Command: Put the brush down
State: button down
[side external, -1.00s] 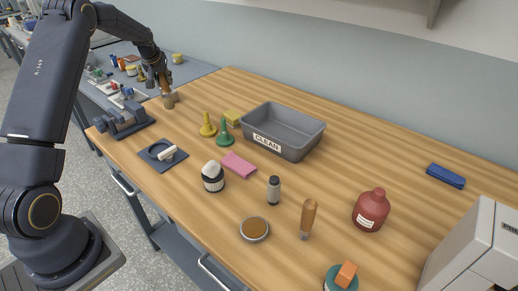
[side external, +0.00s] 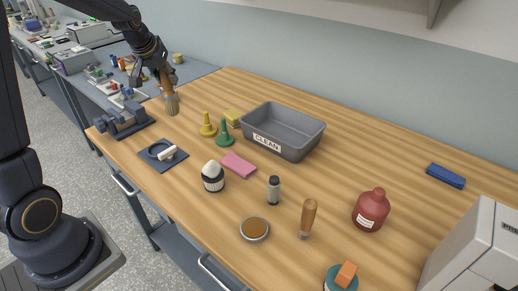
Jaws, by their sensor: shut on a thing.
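The brush (side external: 171,101) has a brown handle and a pale bristle end. It is roughly upright, bristles down, at the far left end of the wooden table. My gripper (side external: 164,76) is shut on the upper part of its handle, which the fingers partly hide. I cannot tell whether the bristles touch the table top.
A dark vise (side external: 123,121) stands just left of the brush. Yellow (side external: 208,126) and green (side external: 225,135) cone-shaped pieces and a grey CLEAN tray (side external: 315,140) are to the right. A dark square pad (side external: 154,161) lies in front. Bare wood surrounds the brush on the right.

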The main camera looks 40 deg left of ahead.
jog(key=s+d+r+m+h, duration=0.1)
jog(key=d+m+h, duration=0.3)
jog(key=d, duration=1.5)
jog(key=s+d+r+m+h, duration=0.15)
jog(key=d+m, duration=0.45)
jog(key=d, duration=1.3)
jog(key=w+d+f, duration=0.2)
jog(key=w+f, duration=0.4)
jog(key=f, duration=0.1)
jog(key=w+d+f, duration=0.2)
jog(key=w+f, duration=0.5)
jog(key=shift+d+m+t, duration=0.3)
jog(key=shift+d+t, duration=0.1)
